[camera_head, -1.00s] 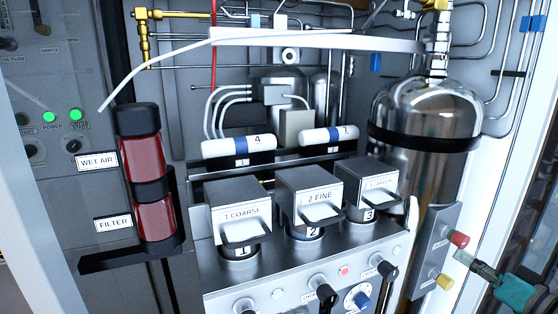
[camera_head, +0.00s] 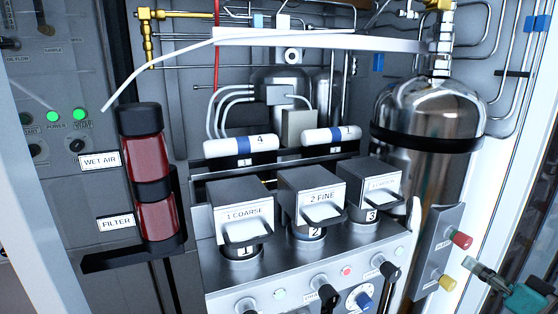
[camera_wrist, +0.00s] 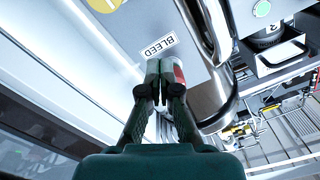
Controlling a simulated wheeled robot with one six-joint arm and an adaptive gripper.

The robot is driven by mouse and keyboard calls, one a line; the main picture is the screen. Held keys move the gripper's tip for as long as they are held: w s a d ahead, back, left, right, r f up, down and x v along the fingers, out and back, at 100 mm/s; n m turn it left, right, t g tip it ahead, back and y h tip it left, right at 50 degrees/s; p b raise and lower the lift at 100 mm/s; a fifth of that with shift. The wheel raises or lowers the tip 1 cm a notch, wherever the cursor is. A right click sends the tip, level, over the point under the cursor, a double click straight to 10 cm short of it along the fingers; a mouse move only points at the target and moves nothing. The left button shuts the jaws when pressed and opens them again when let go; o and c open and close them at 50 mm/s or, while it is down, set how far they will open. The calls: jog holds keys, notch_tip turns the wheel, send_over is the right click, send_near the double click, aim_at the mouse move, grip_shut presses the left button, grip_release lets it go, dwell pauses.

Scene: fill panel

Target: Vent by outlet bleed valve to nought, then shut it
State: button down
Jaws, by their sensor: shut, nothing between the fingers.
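A narrow grey panel (camera_head: 432,262) at the right carries a red knob (camera_head: 461,240) above a yellow knob (camera_head: 446,283). I cannot read in the head view which is the outlet bleed. In the wrist view a BLEED label (camera_wrist: 158,46) lies beyond my fingertips. The red knob (camera_wrist: 179,73) shows partly behind one finger, and part of a yellow disc (camera_wrist: 103,4) is at the top edge. My gripper (camera_head: 472,267) is shut and empty, just below and right of the red knob, apparently apart from it. No pressure reading is legible.
A steel cylinder (camera_head: 425,115) stands behind the panel. Left of it is a bench (camera_head: 290,262) with canister boxes and black-handled valves. A red wet air filter (camera_head: 150,175) is further left. A white cabinet frame (camera_head: 515,150) borders the right side.

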jog(key=v, duration=0.4)
jog(key=shift+s, duration=0.25)
jog(key=w+a+r, duration=0.2)
jog(key=w+a, duration=0.2)
jog(key=w, duration=0.1)
dwell(0.9)
jog(key=shift+w+d+f, duration=0.1)
jog(key=shift+d+f, duration=0.15)
jog(key=shift+d, duration=0.15)
dwell(0.7)
jog(key=shift+w+d+f, duration=0.1)
jog(key=shift+d+f, duration=0.1)
jog(key=shift+d, duration=0.05)
jog(key=shift+w+d+f, duration=0.1)
jog(key=shift+w+d, duration=0.05)
jog(key=shift+d, duration=0.3)
dwell(0.4)
jog(key=shift+f, duration=0.2)
